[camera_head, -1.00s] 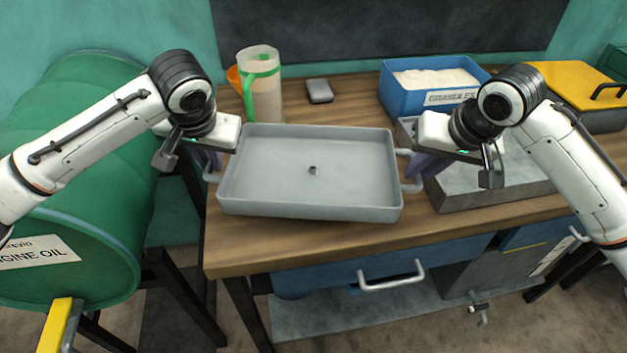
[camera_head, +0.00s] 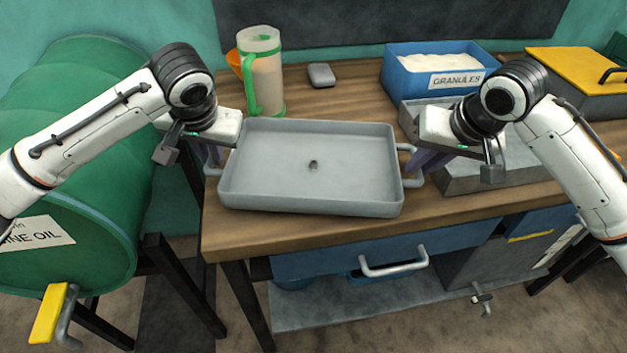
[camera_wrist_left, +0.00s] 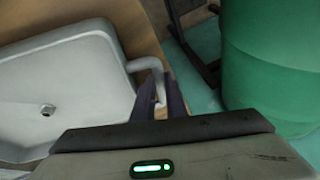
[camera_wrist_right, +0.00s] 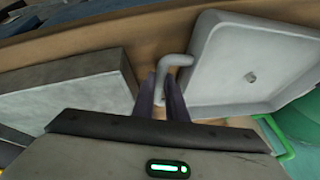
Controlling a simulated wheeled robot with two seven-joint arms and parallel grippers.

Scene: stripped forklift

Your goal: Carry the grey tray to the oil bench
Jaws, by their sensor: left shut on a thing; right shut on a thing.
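The grey tray (camera_head: 310,170) is shallow and rectangular, with a small dark spot in its floor and a looped handle at each end. It is level, over the front left of the wooden bench top (camera_head: 300,231). I cannot tell whether it touches the wood. My left gripper (camera_head: 211,158) is shut on the tray's left handle, which the left wrist view shows between the fingers (camera_wrist_left: 161,98). My right gripper (camera_head: 425,163) is shut on the right handle (camera_wrist_right: 172,68), seen between its fingers in the right wrist view. The handles are partly hidden by the fingers.
A jug with a green handle (camera_head: 266,85) and a small grey block (camera_head: 321,75) stand behind the tray. A blue granules box (camera_head: 415,82), a grey metal block (camera_head: 520,172) and a yellow-lidded box (camera_head: 575,70) are right. A green oil drum (camera_head: 85,225) is left.

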